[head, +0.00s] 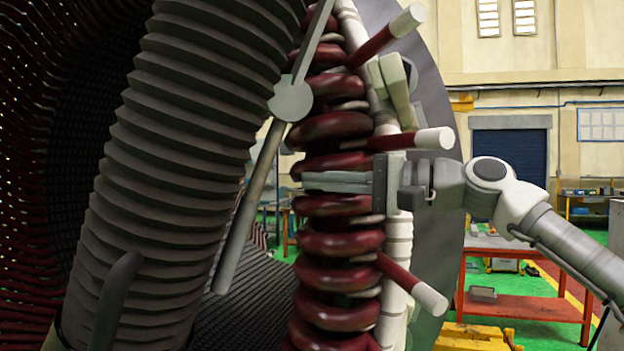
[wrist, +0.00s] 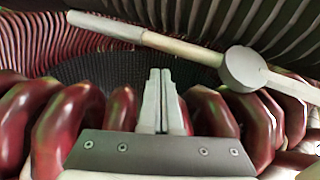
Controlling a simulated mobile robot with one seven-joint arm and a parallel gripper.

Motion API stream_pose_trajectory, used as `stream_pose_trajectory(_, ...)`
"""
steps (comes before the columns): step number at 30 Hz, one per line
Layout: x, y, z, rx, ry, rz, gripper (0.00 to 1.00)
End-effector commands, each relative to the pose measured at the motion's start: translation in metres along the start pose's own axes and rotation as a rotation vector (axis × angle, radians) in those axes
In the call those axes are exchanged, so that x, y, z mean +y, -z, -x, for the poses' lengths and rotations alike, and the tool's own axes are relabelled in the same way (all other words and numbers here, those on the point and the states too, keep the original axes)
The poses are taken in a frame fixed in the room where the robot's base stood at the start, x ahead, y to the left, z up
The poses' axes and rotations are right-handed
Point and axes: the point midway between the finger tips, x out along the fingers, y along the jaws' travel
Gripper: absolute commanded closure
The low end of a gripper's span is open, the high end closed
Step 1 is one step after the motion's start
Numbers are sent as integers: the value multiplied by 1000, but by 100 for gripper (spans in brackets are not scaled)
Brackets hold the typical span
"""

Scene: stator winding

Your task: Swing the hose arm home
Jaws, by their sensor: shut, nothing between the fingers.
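A thin grey arm with a round hub (head: 290,98) slants across the head view, with a rod above the hub and a thicker bar below it; I take it for the hose arm. It also shows in the wrist view (wrist: 242,70), its bar reaching to the upper left. A thick grey ribbed hose (head: 185,165) stands left of it. My gripper (head: 305,182) is shut and empty, pointing left across the dark red coils, with its tips right of the bar. In the wrist view the closed fingers (wrist: 160,75) point up toward the bar, with a gap visible between.
Dark red coils (head: 340,243) line the stator's edge close around my gripper. Several red, white-capped stubs (head: 425,139) stick out to the right, near my wrist. A red workbench (head: 525,305) and a yellow block (head: 472,338) stand at the right, on a green floor.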

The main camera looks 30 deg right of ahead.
Motion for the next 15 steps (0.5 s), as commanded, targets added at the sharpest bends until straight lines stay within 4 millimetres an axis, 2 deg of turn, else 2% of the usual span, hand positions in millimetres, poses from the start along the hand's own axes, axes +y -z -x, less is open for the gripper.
stream_pose_trajectory(3, -1, -2, -25, -4, -4, 2, 100)
stream_pose_trajectory(7, -1, -1, -48, -3, -3, 2, 100)
stream_pose_trajectory(15, 0, -1, -72, 0, -2, 3, 100)
